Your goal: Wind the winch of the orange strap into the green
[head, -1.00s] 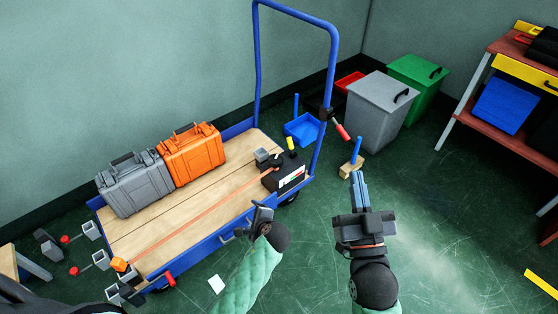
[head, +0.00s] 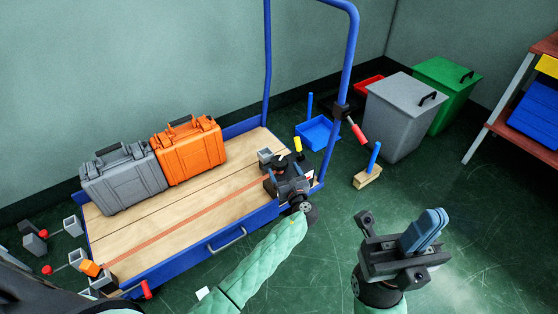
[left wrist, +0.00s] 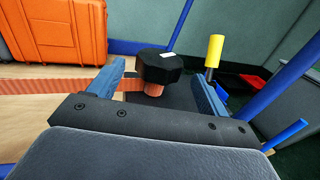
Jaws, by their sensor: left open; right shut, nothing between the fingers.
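The orange strap (head: 190,222) runs flat along the wooden deck of the blue cart to the dark winch box at its right end. My left gripper (head: 284,172) is at the winch and covers much of it. In the left wrist view, the black winch knob (left wrist: 160,66) stands between the two blue fingers of my left gripper (left wrist: 158,92), with an orange part below it. The fingers are open, with a gap on the right. The winch's coloured label is mostly hidden, so its reading cannot be told. My right gripper (head: 425,230) is shut and empty, over the floor.
A grey case (head: 125,178) and an orange case (head: 188,150) stand on the deck's back side. A yellow-topped lever (head: 298,145) rises beside the winch. The cart's blue handle (head: 352,60) stands behind. Bins (head: 400,110) stand right; the floor at front right is clear.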

